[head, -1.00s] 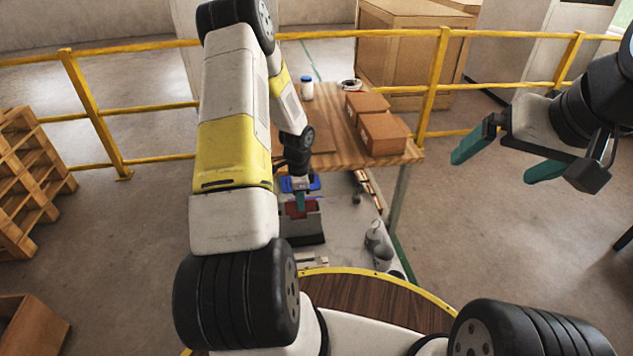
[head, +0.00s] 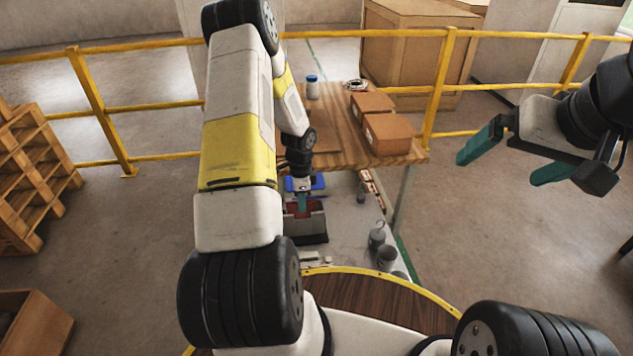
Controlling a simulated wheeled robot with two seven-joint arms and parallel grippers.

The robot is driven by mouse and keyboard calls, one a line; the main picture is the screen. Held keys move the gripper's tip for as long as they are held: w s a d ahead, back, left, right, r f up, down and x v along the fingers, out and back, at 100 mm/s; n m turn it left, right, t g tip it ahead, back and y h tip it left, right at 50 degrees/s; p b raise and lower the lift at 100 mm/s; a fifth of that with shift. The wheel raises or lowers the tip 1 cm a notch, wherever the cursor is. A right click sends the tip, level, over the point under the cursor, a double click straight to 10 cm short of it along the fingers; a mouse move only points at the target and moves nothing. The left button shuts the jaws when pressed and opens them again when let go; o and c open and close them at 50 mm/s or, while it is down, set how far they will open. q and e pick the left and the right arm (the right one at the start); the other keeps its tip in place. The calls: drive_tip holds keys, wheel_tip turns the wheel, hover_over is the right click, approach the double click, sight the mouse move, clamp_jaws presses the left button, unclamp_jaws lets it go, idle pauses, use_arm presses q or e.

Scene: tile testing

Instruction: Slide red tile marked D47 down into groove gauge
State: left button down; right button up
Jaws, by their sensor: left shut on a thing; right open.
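My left gripper (head: 302,203) points down at the far middle of the picture, below the wooden tabletop. It is shut on the red tile (head: 293,209), which shows as a small red patch around the teal fingers. The tile's marking is too small to read. A dark grey block that looks like the groove gauge (head: 312,230) is directly below the gripper. The tile's lower part is hidden at the block, and I cannot tell how deep it sits. My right gripper (head: 512,168) is open and empty, in the air at the right.
A blue bin (head: 315,182) is just behind the gauge. Grey cylindrical parts (head: 386,258) stand to its right on the grey surface. Cardboard boxes (head: 387,133) and a white jar with a blue cap (head: 312,88) stand on the wooden tabletop (head: 345,150) behind. A yellow railing (head: 140,103) runs behind.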

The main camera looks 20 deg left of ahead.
use_arm(q)
drive_tip(key=shift+f, duration=1.25)
drive_tip(key=c, duration=1.5)
unclamp_jaws()
